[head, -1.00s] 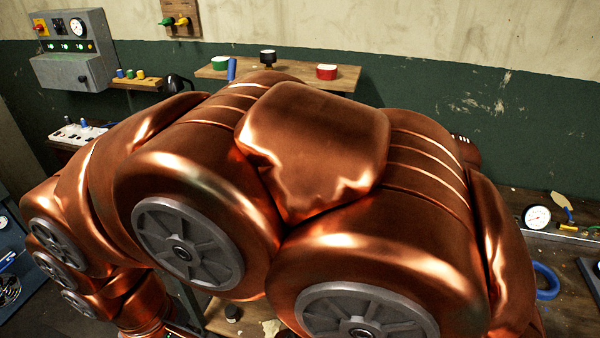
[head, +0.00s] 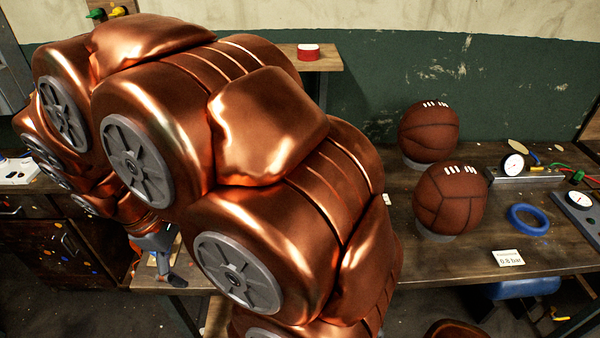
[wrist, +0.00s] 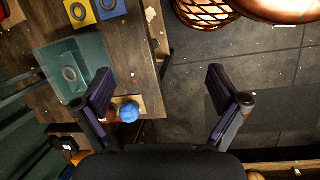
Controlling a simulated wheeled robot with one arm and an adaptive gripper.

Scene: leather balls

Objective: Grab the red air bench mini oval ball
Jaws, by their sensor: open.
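I cannot pick out a red mini oval ball with certainty. In the wrist view a small blue ball (wrist: 128,112) sits at the bench edge, beside my left finger. A small reddish-brown shape (wrist: 109,113) shows next to it, partly hidden by that finger, too small to identify. My gripper (wrist: 160,72) is open and empty, its fingers wide apart over the bench edge and floor. In the head view my gripper is low at left, mostly hidden behind my copper arm. Two large brown leather balls, one behind (head: 429,131) and one in front (head: 449,198), rest on stands at right.
The bench (head: 420,262) also holds a blue ring (head: 528,219), a gauge (head: 513,165) and a pressure card (head: 508,257). In the wrist view a greenish tray (wrist: 52,62) and yellow (wrist: 80,12) and blue (wrist: 109,9) pads lie on wood. A woven basket (wrist: 205,12) stands above right.

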